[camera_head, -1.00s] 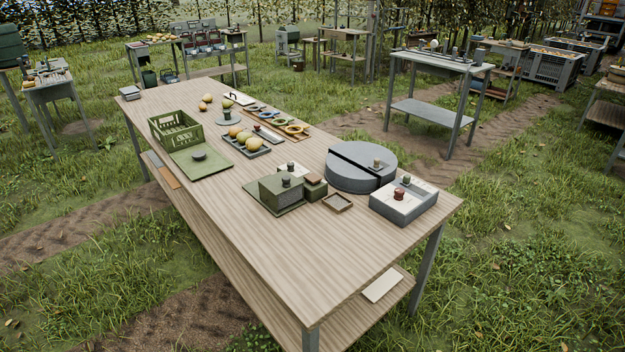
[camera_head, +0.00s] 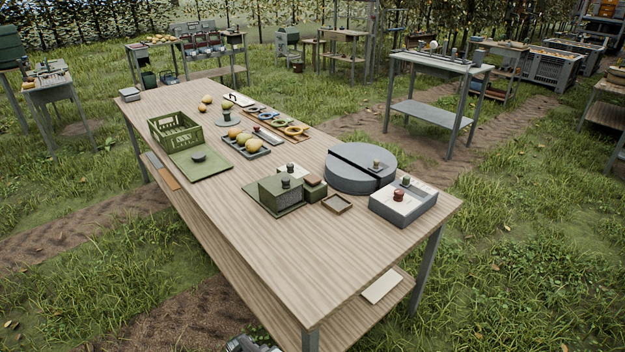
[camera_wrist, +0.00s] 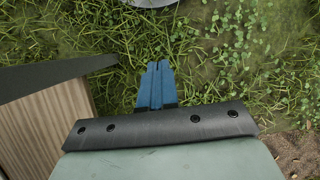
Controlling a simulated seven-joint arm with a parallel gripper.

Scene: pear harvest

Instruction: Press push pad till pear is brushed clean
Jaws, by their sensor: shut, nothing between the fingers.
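Pears (camera_head: 246,139) lie on a dark tray near the middle of the table in the head view, and a few more pears (camera_head: 206,103) lie farther back. A green box (camera_head: 281,190) with a dark knob stands on a green base, and a small green block with a brown top (camera_head: 314,186) stands beside it. This top may be the push pad, but I cannot tell for sure. No pear shows at the box, and its inside is hidden. My gripper (camera_wrist: 157,66) shows blue fingers held together and empty over grass in the wrist view.
The wooden table (camera_head: 270,265) has clear room at its near end. A grey round drum (camera_head: 352,180), a grey box with a red knob (camera_head: 400,205), a small brown tray (camera_head: 337,204) and a green crate (camera_head: 174,131) stand on it. The table's edge (camera_wrist: 45,130) shows beside my gripper.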

